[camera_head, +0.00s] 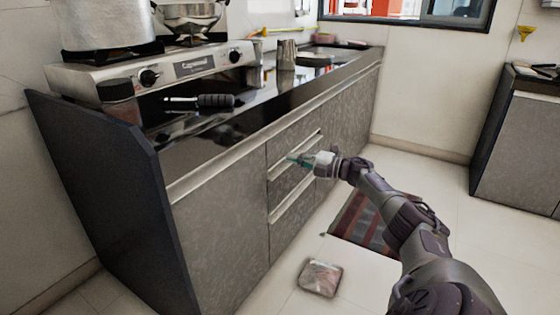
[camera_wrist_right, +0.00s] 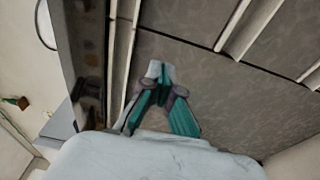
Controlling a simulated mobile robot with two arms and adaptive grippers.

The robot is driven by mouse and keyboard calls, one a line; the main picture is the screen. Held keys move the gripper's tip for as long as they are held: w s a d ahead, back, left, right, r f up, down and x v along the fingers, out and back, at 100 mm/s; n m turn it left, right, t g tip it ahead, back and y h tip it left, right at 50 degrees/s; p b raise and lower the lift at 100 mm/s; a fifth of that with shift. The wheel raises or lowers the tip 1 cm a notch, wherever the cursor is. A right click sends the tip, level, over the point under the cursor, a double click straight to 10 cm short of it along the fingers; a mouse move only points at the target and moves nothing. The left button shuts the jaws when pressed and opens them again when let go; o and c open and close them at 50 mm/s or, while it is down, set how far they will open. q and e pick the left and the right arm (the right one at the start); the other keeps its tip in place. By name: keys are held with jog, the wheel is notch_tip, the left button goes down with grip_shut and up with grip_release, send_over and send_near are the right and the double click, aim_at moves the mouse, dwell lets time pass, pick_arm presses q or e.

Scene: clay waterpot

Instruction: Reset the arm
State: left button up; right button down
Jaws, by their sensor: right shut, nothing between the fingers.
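My right gripper (camera_head: 296,158) is in front of the counter's drawer fronts (camera_head: 292,187), near the top drawer handles. Its teal fingertips point left toward the cabinet face. In the right wrist view the same gripper (camera_wrist_right: 159,72) is closed, its fingers meeting at the tip, with nothing between them. I cannot tell whether the tips touch the cabinet. My right arm reaches in from the lower right of the head view. My left gripper does not show.
The grey counter (camera_head: 217,130) carries a stove (camera_head: 150,76) with a large pot (camera_head: 103,25), a black-handled item (camera_head: 215,100) and a metal cup (camera_head: 286,54). A striped rug (camera_head: 365,222) and a small square packet (camera_head: 320,277) lie on the floor. Another cabinet (camera_head: 515,150) stands at right.

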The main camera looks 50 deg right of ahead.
jog(key=shift+s+d+b, duration=0.2)
jog(key=shift+s+d, duration=0.3)
jog(key=shift+d, duration=0.15)
jog(key=shift+s+d+b, duration=0.15)
jog(key=shift+s+d, duration=0.3)
jog(key=shift+d, duration=0.2)
